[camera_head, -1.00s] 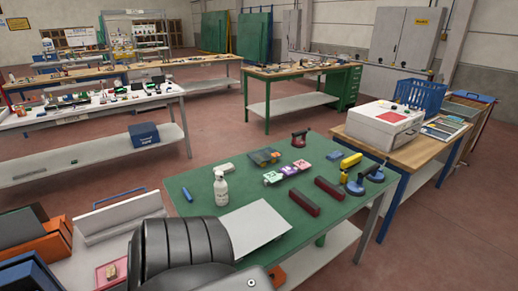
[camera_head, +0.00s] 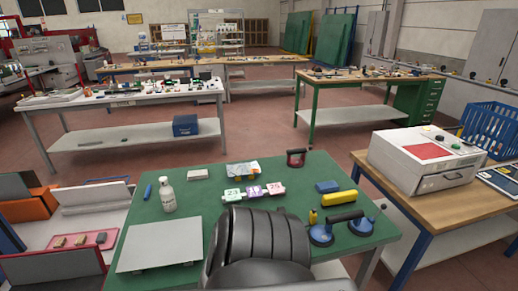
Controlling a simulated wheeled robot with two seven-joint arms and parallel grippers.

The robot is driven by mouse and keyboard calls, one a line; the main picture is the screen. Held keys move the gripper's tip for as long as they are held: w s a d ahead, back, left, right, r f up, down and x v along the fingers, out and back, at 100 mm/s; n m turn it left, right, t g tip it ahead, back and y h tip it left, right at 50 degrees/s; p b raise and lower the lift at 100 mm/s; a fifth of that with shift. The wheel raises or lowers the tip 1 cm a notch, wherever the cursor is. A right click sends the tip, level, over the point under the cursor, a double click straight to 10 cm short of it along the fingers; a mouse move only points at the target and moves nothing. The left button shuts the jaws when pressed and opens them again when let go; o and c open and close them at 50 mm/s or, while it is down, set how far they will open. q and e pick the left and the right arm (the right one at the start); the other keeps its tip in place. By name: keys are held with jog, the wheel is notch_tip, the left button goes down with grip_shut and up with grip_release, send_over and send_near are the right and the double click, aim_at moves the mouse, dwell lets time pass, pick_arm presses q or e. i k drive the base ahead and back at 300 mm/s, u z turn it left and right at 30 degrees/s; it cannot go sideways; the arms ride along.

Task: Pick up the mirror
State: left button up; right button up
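A flat pale grey rectangular sheet, which looks like the mirror (camera_head: 158,246), lies on the front left of the green table (camera_head: 225,213). Its right edge is close to a black ribbed part of my own body that rises from the bottom centre. The sheet shows whole, and nothing is gripping it. Neither gripper shows in the head view, so their opening is hidden.
A spray bottle (camera_head: 167,195) and a blue marker (camera_head: 148,191) stand or lie behind the sheet. Numbered blocks (camera_head: 254,191), a yellow tool (camera_head: 340,198) and a blue suction lifter (camera_head: 335,229) are further right. A white box (camera_head: 422,160) stands on the wooden table at right.

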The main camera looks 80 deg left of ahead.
aim_at(163, 244)
jog(key=i, duration=1)
jog(key=u, duration=3.25)
